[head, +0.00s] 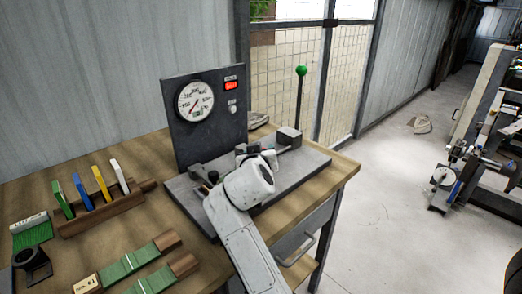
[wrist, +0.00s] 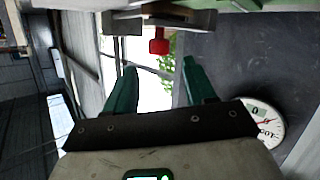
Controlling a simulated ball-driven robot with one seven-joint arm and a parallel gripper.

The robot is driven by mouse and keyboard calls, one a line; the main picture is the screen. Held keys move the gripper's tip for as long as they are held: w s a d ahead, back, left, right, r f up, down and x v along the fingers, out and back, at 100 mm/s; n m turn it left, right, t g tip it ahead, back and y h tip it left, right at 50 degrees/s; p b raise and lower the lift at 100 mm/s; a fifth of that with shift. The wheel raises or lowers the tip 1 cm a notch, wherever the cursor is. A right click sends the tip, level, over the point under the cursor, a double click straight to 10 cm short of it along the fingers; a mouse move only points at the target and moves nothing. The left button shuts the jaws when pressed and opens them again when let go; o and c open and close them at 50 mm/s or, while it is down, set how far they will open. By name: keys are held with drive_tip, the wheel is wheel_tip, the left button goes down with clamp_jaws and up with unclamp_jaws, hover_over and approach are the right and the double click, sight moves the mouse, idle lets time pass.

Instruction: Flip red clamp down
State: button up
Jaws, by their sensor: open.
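The red clamp piece (wrist: 158,43) shows in the wrist view at the top centre, next to a grey block (wrist: 180,20). My gripper (wrist: 159,67) is open and empty, its two green fingers spread apart. The red piece lies beyond the fingertips, roughly in line with the gap between them, and looks apart from both. In the head view my white arm reaches over the grey fixture base (head: 313,158) on the bench and hides the clamp and most of the gripper.
A dark upright panel (head: 180,138) with a dial gauge (head: 195,102) and a red indicator (head: 231,86) stands behind the fixture. A green-knobbed lever (head: 301,71) rises at right. A wooden rack (head: 105,213) with coloured tools and green strips (head: 130,264) lie on the bench at left.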

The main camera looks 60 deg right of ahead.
drive_tip(key=v, duration=0.6)
drive_tip(key=shift+s+a, duration=0.25)
drive_tip(key=shift+a, duration=0.1)
drive_tip(key=shift+r, duration=0.1)
